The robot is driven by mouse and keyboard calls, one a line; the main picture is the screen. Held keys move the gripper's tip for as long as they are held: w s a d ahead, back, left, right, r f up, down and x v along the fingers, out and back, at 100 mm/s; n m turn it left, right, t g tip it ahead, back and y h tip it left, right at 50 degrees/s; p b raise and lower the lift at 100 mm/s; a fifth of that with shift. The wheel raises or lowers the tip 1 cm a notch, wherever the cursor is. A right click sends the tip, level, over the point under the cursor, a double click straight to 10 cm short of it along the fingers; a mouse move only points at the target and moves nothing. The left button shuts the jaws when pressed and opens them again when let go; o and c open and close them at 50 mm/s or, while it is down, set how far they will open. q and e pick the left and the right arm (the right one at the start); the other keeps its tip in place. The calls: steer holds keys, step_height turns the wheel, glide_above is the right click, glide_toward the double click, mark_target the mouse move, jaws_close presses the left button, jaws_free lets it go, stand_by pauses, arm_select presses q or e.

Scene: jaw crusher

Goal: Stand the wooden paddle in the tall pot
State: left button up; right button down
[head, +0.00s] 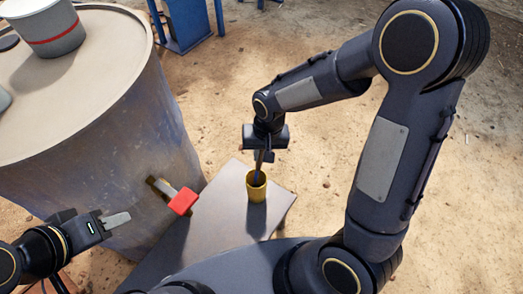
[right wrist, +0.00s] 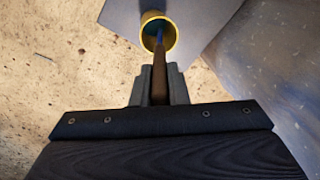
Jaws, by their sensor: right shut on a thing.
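The tall yellow pot (head: 257,190) stands upright near the far end of a grey board; the right wrist view looks onto its round rim (right wrist: 173,40). My right gripper (head: 262,154) is above the pot and shut on the wooden paddle (right wrist: 159,82). The paddle's brown shaft runs from between the fingers toward the pot, and its bluish lower end shows within the mouth. Whether it touches the pot's bottom is hidden. My left gripper (head: 116,221) is at the lower left, away from the pot, holding nothing that I can see; its finger gap is unclear.
The grey board (head: 211,217) is otherwise bare around the pot. A large metal drum (head: 110,130) with a red-handled tap (head: 183,201) stands close on the left. A grey tin (head: 42,27) sits on the drum. Blue metal legs (head: 187,22) stand behind on sandy ground.

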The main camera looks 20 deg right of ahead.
mark_target(261, 164)
steer(key=shift+f+b, duration=2.2)
steer(key=shift+f, duration=0.9)
steer(key=c, duration=1.3)
jaws_free()
steer(key=shift+c, duration=0.2)
steer(key=shift+r, duration=0.15)
steer(key=r+p, duration=0.1)
steer(key=r, duration=0.3)
steer(key=r+p, duration=0.1)
steer(key=r, duration=0.2)
steer(key=shift+s+d+p, duration=0.15)
steer(key=shift+d+p, duration=0.2)
steer(key=shift+d, duration=0.05)
steer(key=shift+r, duration=0.25)
